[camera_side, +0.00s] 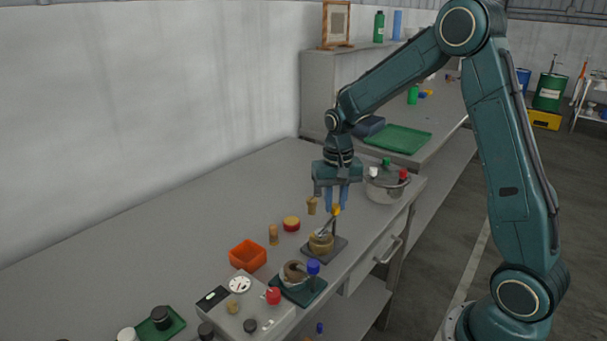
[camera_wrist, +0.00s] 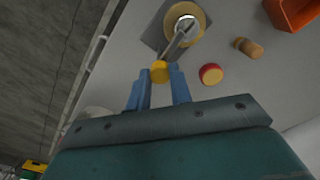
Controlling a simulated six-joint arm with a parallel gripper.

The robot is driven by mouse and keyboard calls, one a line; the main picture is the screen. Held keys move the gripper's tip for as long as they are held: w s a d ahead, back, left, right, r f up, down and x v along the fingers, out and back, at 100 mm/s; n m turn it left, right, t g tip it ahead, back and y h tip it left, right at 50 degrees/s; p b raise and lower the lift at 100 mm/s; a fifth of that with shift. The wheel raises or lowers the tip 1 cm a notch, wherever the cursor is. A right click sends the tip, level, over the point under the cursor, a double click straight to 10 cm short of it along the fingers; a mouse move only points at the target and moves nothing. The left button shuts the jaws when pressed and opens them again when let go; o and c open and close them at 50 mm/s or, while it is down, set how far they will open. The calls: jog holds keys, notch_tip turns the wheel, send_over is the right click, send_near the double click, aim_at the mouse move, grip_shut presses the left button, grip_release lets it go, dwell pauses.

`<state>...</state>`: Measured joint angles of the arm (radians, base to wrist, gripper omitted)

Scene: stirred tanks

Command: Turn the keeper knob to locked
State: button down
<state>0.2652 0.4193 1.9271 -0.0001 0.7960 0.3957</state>
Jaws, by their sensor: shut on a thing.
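My gripper (camera_side: 336,207) points down over the bench, its blue fingers shut on a yellow knob (camera_side: 337,212). In the wrist view the yellow knob (camera_wrist: 159,74) sits between the tips of my gripper (camera_wrist: 159,70). A grey lever (camera_wrist: 180,40) runs from this knob over a round tan vessel (camera_wrist: 203,20) on a dark grey base plate (camera_wrist: 150,38). The vessel also shows in the side view (camera_side: 321,244). I see no locked mark, and no label tells whether the yellow knob is the keeper knob.
A lidded pot (camera_side: 384,190) stands right of my gripper. A red and yellow round piece (camera_side: 291,223), wooden pegs (camera_side: 273,235) and an orange bin (camera_side: 248,255) stand left. A blue-knobbed unit (camera_side: 312,267) and a control box (camera_side: 245,308) are nearer. The bench's back left is clear.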

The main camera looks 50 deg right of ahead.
jog(key=shift+r+m, duration=0.1)
jog(key=shift+m, duration=0.5)
jog(key=c, duration=1.3)
grip_release()
jog(key=shift+o, duration=0.2)
notch_tip(320, 180, up, 14)
